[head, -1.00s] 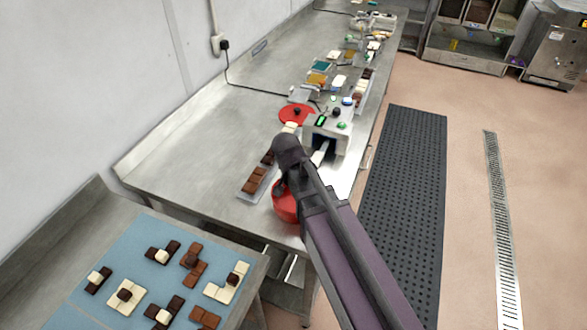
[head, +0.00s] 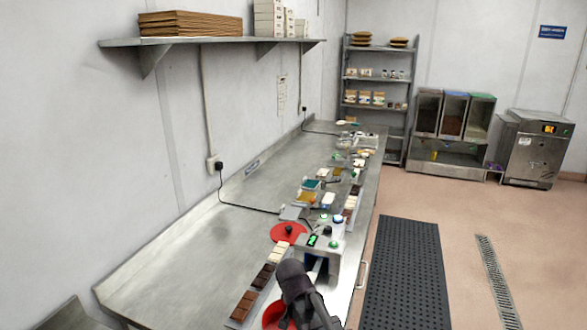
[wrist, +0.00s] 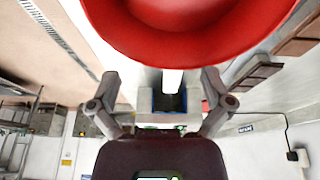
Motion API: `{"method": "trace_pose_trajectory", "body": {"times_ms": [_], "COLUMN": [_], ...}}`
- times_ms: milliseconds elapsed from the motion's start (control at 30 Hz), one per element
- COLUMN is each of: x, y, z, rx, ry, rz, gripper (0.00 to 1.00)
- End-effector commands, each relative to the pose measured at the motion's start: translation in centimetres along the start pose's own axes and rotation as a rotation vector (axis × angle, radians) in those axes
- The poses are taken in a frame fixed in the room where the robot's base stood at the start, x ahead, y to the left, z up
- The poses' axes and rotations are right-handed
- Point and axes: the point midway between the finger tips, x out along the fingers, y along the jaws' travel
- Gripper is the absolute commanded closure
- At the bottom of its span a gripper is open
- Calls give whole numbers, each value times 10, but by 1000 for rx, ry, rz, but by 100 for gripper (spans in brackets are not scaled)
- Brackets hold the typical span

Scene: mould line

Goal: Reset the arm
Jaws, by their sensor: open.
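My gripper (wrist: 160,88) shows in the wrist view with its two fingers spread wide and nothing held between them. In the head view my dark wrist and arm cover the gripper itself. They are over the near right part of the steel bench (head: 190,265), beside a red bowl (head: 273,316). The bowl (wrist: 190,40) fills the top of the wrist view, close to the fingers. I cannot tell whether they touch it. A small white machine (head: 335,257) with a green display stands just beyond my wrist.
Chocolate bars, dark, brown (head: 243,306) and white (head: 280,252), lie left of the bowl. A red disc (head: 283,233) lies behind them. Several small items line the bench's right side farther back. The bench's left part is clear. A black floor mat (head: 405,270) lies to the right.

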Motion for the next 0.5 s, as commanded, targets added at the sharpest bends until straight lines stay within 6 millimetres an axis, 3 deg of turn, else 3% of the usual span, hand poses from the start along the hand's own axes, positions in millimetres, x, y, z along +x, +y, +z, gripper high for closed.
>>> {"method": "trace_pose_trajectory", "body": {"times_ms": [300, 500], "x": [6, 5], "y": [89, 138], "z": [15, 30], "rx": [-127, -216], "ry": [-156, -251], "rz": [4, -31], "gripper": [0, 0]}}
